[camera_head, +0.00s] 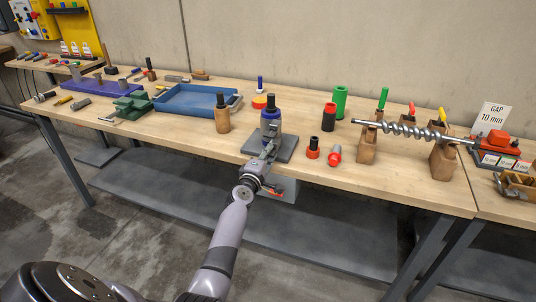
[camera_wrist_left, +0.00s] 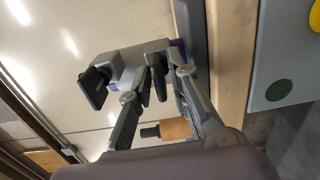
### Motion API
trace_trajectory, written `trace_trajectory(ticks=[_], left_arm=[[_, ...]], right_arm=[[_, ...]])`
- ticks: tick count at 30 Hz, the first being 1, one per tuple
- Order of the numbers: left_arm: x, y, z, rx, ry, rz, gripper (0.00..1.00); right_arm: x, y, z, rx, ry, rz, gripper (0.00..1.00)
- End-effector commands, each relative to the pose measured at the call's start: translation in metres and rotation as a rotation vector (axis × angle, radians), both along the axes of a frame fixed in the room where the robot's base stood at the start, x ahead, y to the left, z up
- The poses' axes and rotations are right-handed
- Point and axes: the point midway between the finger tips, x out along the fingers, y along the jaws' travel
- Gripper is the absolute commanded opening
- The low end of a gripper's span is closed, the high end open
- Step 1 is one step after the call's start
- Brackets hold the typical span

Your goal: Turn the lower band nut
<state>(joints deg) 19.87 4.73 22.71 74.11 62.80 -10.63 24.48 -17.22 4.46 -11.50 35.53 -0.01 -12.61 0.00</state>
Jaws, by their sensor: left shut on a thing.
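A grey and blue upright device (camera_head: 271,128) with a dark cylindrical top stands on a grey base plate (camera_head: 283,150) near the middle of the bench. My left gripper (camera_head: 269,150) reaches in from the front, at the low part of the device. In the left wrist view the device (camera_wrist_left: 138,62) lies sideways, its dark top (camera_wrist_left: 95,88) to the left. There my left gripper (camera_wrist_left: 155,84) has its dark fingertips close together against the device's side. The lower band nut is hidden between the fingertips. My right gripper is in neither view.
A wooden cylinder with a dark top (camera_head: 222,116) stands just left of the device; a blue tray (camera_head: 190,110) lies beyond it. Right are a red-and-black piece (camera_head: 313,149), a red-and-grey piece (camera_head: 335,154) and a steel screw (camera_head: 412,132) on wooden blocks.

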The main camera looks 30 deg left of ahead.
Motion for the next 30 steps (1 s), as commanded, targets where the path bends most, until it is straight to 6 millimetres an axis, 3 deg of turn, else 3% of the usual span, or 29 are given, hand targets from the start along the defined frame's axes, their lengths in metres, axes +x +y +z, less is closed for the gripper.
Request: trace_trajectory(ticks=[13, 14, 18, 30], left_arm=[[0.001, 0.002, 0.0051, -0.007, -0.011, 0.004, 0.0], [0.001, 0.002, 0.0051, -0.007, -0.011, 0.004, 0.18], [0.0009, 0.002, 0.0048, -0.007, -0.01, 0.004, 0.27], [-0.006, -0.0013, 0.0012, -0.01, -0.006, 0.001, 0.28]], right_arm=[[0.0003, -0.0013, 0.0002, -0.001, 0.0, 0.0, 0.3], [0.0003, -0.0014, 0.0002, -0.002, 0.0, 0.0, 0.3], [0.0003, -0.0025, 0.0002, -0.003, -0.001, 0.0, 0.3], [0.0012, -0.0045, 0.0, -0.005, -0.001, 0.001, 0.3]])
